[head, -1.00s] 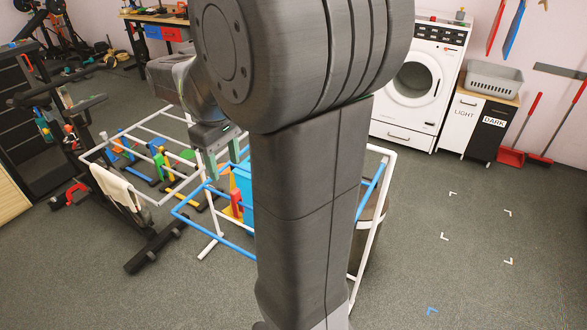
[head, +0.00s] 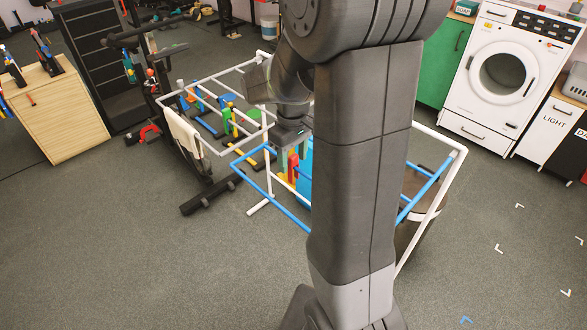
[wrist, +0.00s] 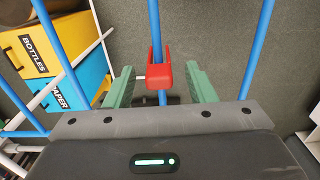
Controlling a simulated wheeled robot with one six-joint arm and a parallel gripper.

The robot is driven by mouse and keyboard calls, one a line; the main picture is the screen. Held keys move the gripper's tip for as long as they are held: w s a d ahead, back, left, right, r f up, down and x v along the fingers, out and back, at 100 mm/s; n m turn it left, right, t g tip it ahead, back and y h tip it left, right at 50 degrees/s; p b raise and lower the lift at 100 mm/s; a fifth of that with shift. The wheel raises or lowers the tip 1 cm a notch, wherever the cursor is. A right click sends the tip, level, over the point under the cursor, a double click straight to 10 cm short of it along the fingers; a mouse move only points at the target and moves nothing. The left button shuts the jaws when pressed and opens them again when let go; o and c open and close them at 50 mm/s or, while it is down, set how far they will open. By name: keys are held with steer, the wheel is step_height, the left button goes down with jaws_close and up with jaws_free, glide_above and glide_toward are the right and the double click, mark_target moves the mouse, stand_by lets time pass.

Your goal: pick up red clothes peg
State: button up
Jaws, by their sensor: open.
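The red clothes peg (wrist: 161,76) is clipped on a blue rod (wrist: 154,25) in the wrist view. It also shows in the head view (head: 293,169), below my gripper. My gripper (wrist: 160,82) is open, with one green finger on each side of the peg. Gaps show between the fingers and the peg, so it is not gripped. In the head view my gripper (head: 292,157) is over the drying rack, and my arm hides part of the rack.
A yellow bin marked BOTTLES (wrist: 30,45) and a blue bin marked PAPER (wrist: 80,72) stand at the left of the wrist view. Other rods of the rack run on both sides. A towel (head: 184,134) hangs at left. Open floor (head: 120,265) lies in front.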

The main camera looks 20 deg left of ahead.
steer(key=shift+f, duration=1.3)
steer(key=c, duration=1)
steer(key=shift+c, duration=0.2)
